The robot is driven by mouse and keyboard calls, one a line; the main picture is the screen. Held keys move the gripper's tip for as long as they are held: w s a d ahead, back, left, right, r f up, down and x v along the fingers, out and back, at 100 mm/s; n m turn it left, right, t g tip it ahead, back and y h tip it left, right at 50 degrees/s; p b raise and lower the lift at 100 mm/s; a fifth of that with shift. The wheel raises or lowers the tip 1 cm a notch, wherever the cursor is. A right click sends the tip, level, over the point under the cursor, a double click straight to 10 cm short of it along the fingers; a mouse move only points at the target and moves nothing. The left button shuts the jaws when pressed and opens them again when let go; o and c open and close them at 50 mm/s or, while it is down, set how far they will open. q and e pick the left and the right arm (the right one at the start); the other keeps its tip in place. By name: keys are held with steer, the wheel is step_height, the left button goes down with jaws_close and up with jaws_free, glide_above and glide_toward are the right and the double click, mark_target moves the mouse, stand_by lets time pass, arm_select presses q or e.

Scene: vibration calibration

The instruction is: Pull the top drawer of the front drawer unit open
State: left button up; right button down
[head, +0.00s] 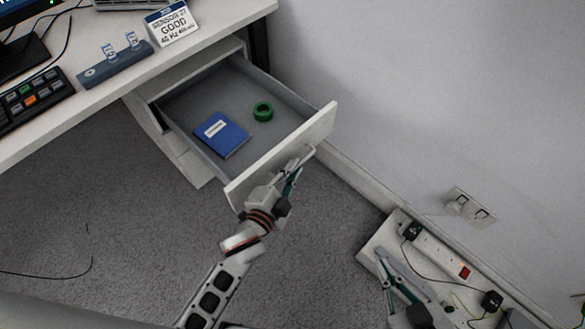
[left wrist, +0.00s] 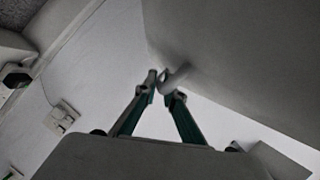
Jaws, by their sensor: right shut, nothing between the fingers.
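The top drawer (head: 318,127) of the white drawer unit (head: 188,160) under the desk stands far out, its inside showing. A blue booklet (head: 220,134) and a green ring (head: 263,111) lie in it. My left gripper (head: 299,160) is at the drawer's front face. In the left wrist view its fingers (left wrist: 165,82) close together around the drawer's handle (left wrist: 176,75), near the tips. The handle is partly hidden by the fingers. My right gripper (head: 384,262) is shut and empty, low at the right, away from the drawer, near a power strip.
The desk (head: 215,22) above holds a keyboard (head: 32,100), a calibration block (head: 112,66) and a sign card (head: 170,24). A power strip (head: 440,254) lies on a light surface beside the right wall. Carpet is free in front of the drawer.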

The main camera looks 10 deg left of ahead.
arm_select(q)
steer(key=v, duration=0.7)
steer(key=shift+s+a, duration=0.15)
steer(key=shift+s, duration=0.1)
stand_by(0.6)
